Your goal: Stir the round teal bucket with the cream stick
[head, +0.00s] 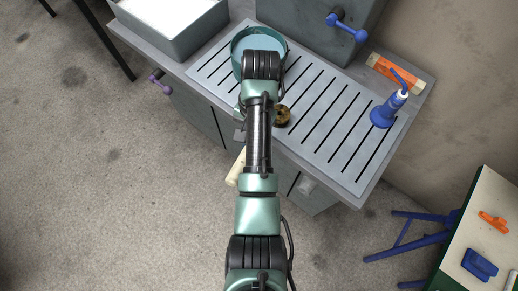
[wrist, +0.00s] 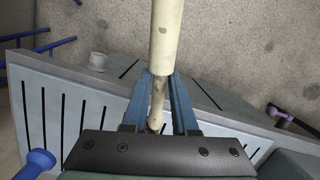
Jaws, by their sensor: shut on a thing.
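The round teal bucket (head: 236,52) stands on the slatted grey board at the back, with pale blue contents; my arm covers its near part. The cream stick (wrist: 165,40) is between the blue fingers of my gripper (wrist: 160,95), which is shut on it. In the wrist view the stick runs up from the fingers over the counter's edge and floor. One end of the stick (head: 236,168) shows left of my arm in the head view, where my arm hides the gripper. I cannot make out the bucket in the wrist view.
The slatted board (head: 345,135) is mostly clear on its right. A blue bottle (head: 385,110) stands there, and a brown round thing (head: 282,116) lies near my arm. A grey basin (head: 160,40) is at the left. A blue stool (head: 415,240) and a table are at the lower right.

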